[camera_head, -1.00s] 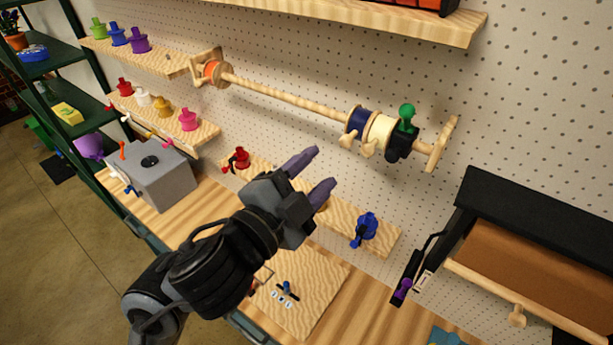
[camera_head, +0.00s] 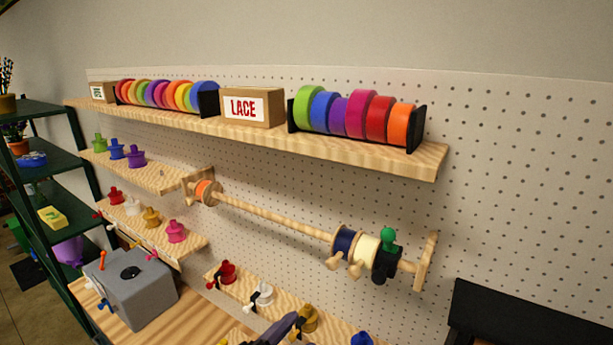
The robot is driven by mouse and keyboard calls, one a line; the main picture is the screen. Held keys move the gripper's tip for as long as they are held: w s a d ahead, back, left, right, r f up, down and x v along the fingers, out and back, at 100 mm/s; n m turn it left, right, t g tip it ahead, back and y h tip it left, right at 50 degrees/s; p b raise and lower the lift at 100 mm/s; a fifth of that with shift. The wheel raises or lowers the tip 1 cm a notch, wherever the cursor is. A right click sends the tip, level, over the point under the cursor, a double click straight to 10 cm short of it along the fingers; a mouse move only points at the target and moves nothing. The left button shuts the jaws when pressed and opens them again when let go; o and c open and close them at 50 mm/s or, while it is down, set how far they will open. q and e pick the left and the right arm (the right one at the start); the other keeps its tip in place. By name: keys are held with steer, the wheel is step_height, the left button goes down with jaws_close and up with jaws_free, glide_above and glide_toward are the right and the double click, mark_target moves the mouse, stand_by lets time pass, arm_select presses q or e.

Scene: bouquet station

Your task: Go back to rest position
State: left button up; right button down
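Only the purple-grey fingertip part of my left gripper (camera_head: 277,331) shows, at the bottom edge of the head view. It overlaps the lower small shelf (camera_head: 247,296) in the picture, close to a gold spool (camera_head: 308,318). The rest of the gripper and its arm are cut off below, so its opening is hidden. My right gripper is out of view.
A long shelf (camera_head: 439,164) holds ribbon rolls and a LACE box (camera_head: 252,106). Below it a wooden rod (camera_head: 280,215) carries spools. A grey box (camera_head: 140,296) stands on the workbench (camera_head: 190,325); a dark green rack (camera_head: 45,190) is at left.

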arm_select(q)
steer(key=s+a+f+n+g+y+p, duration=0.2)
steer(key=s+a+f+n, duration=0.15)
steer(key=f, duration=0.65)
steer(key=s+a+f+n+g+y+p, duration=0.25)
steer(key=s+f, duration=0.25)
steer(key=f, duration=0.4)
steer(key=s+a+f+n+g+y, duration=0.4)
steer(key=s+a+f+n+g, duration=0.2)
steer(key=s+a, duration=0.7)
step_height(320, 180, down, 3)
steer(key=shift+s+a+f+n+p, duration=0.15)
steer(key=shift+s+a+n+p, duration=0.2)
steer(key=shift+n, duration=0.75)
